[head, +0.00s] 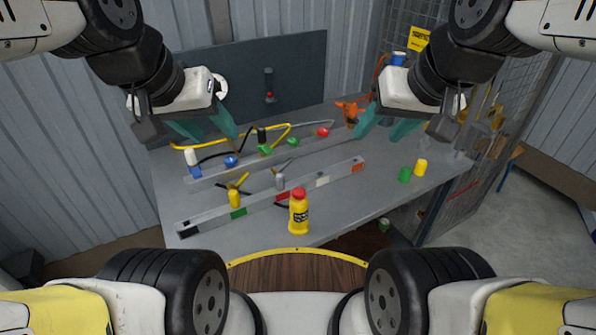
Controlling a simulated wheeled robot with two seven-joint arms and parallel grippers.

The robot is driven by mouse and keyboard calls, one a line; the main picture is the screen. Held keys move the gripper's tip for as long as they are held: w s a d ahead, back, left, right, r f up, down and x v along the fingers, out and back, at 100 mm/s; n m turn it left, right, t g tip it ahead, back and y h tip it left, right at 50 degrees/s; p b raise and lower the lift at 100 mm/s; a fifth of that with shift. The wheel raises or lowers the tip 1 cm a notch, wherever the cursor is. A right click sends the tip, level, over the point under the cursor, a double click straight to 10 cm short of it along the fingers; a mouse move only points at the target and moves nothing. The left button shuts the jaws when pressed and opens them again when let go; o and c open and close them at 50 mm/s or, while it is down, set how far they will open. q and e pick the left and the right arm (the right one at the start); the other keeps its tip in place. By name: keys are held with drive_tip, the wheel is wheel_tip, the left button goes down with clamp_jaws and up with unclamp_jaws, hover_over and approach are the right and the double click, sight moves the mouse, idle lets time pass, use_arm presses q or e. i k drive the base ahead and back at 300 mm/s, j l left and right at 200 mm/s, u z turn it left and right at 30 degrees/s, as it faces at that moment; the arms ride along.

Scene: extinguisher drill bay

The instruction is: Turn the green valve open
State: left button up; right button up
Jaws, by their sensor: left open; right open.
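On the rear rail of the grey table, a green knob (265,150) sits below a black upright piece. A second, smaller green knob (293,141) sits to its right. I cannot tell which of the two is the green valve, or how far either is turned. My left gripper (205,130) is open and empty, to the left of the green knobs and above the table's back left. My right gripper (386,129) is open and empty, to their right. Neither gripper touches a knob.
A blue knob (231,161) and a red knob (323,131) share the rear rail. A front rail (210,218) carries coloured patches. A yellow bottle (299,214) stands at the table's front edge. Green (405,175) and yellow (421,167) cylinders stand at right. Hoses loop between the rails.

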sight(293, 140)
drive_tip(key=i+l+u, duration=0.1)
drive_tip(key=l+u, duration=0.2)
drive_tip(key=u, duration=0.15)
drive_tip(key=l+u, duration=0.3)
drive_tip(key=u, duration=0.15)
drive_tip(key=i+l, duration=0.05)
